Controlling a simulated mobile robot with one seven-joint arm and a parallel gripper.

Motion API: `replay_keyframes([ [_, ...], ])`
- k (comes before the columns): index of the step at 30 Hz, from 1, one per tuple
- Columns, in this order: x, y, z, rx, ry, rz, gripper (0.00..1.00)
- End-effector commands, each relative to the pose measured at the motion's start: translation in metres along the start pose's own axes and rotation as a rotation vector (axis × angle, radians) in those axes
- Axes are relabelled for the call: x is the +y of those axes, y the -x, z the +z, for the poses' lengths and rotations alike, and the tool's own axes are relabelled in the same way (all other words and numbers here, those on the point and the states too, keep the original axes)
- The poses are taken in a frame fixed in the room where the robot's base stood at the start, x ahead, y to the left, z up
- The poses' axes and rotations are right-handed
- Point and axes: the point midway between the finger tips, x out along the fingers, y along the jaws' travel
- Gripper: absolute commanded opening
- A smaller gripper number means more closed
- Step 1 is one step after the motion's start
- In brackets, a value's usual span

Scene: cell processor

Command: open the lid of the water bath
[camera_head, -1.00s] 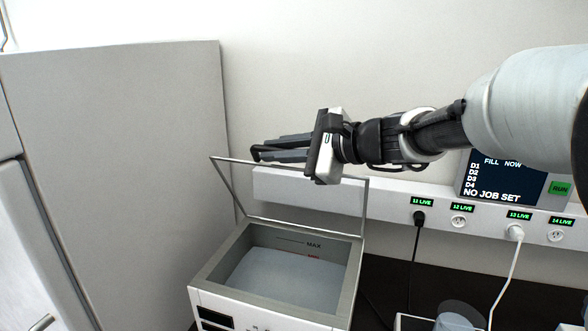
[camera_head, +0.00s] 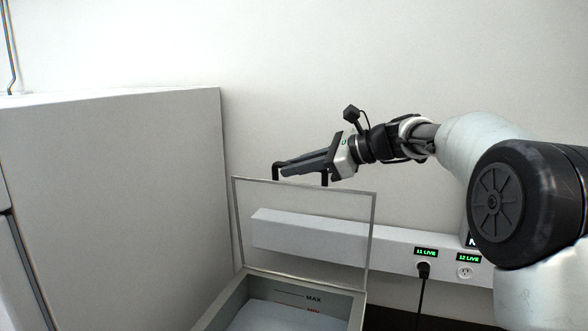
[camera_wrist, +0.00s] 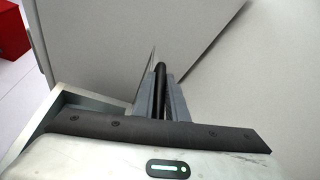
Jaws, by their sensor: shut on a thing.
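The water bath (camera_head: 222,304) stands low in the head view, with pale water and a MAX mark inside. Its clear, grey-framed lid (camera_head: 305,225) stands up from the rear edge, close to upright, leaving the tank open. A black handle (camera_head: 325,179) sits at the lid's top edge. My gripper (camera_head: 285,168) lies along that top edge, reaching in from the right, shut on the handle. In the wrist view the dark handle bar (camera_wrist: 160,90) shows between the two grey fingers. The lid's hinge is not clear.
A tall grey cabinet (camera_head: 120,180) stands on the left. A white socket rail (camera_head: 310,236) runs along the wall behind the lid, with a black plug (camera_head: 424,269) in it.

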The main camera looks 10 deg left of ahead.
Motion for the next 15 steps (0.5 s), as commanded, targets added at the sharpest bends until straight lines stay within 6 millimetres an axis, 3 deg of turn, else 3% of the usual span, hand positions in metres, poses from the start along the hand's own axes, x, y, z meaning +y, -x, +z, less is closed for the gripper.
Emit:
replay_keyframes([
  [8, 0.0007, -0.0005, -0.003, 0.002, -0.004, 0.002, 0.0],
  [9, 0.0007, -0.0005, -0.0029, 0.002, -0.004, 0.002, 0.17],
  [11, 0.0006, -0.0005, -0.0026, 0.001, -0.004, 0.002, 0.28],
  [15, 0.0005, -0.0004, -0.0016, 0.0, -0.002, 0.001, 0.31],
])
